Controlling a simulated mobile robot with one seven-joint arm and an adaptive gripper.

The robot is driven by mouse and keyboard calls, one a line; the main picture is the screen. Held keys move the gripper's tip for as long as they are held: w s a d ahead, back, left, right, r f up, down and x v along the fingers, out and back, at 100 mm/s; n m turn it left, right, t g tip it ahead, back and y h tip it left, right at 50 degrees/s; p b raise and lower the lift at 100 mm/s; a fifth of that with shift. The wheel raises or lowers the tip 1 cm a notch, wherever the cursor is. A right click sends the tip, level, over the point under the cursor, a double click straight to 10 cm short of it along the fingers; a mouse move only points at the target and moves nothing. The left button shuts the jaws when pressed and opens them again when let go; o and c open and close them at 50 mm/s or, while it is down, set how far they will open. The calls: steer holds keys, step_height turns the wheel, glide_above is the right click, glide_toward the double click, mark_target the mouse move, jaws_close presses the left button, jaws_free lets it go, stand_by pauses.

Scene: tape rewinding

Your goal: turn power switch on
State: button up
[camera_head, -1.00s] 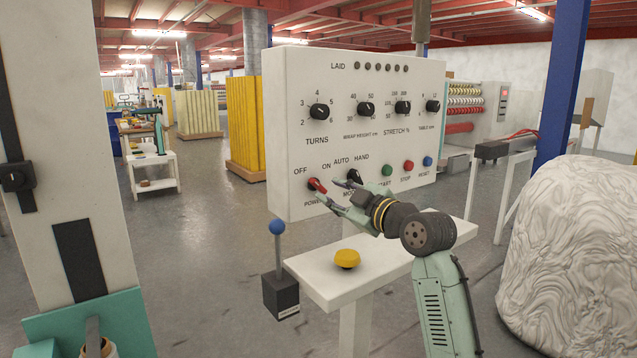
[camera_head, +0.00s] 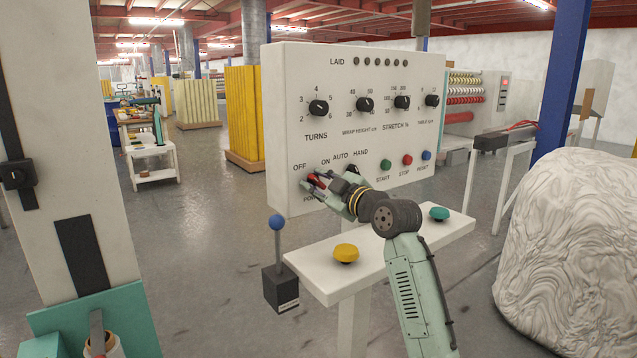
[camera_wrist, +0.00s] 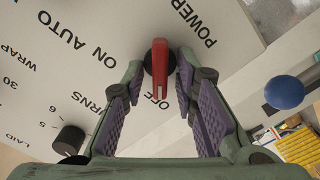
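The power switch (camera_head: 317,181) is a red lever knob on a dark round base, low on the left of the white control panel (camera_head: 285,130), with OFF and ON printed above it. In the wrist view the red switch (camera_wrist: 160,75) lies between the fingers of my gripper (camera_wrist: 161,85), with a gap visible on both sides. The fingers are open around the switch and do not appear to be shut on it. In the head view my gripper (camera_head: 318,182) is at the panel and partly hides the switch. Its lever points toward the OFF label.
The black mode knob (camera_head: 352,170) is right of the switch, partly behind my gripper. Green, red and blue buttons sit farther right. Below, a white shelf carries a yellow button (camera_head: 346,253) and a teal button (camera_head: 439,213). A blue-ball lever (camera_head: 277,222) stands at left.

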jaws_close()
steer(key=shift+m, duration=0.4)
steer(key=m, duration=0.2)
steer(key=shift+m, duration=0.4)
steer(key=m+p, duration=0.1)
steer(key=m, duration=0.1)
steer(key=m+p, duration=0.1)
steer(key=m, duration=0.2)
steer(key=shift+w+d+r, duration=0.15)
steer(key=m+p, duration=0.2)
steer(key=m, duration=0.3)
steer(key=shift+d, duration=0.1)
steer(key=m+p, duration=0.2)
steer(key=m, duration=0.2)
steer(key=shift+w+d, duration=0.1)
steer(key=shift+m, duration=0.3)
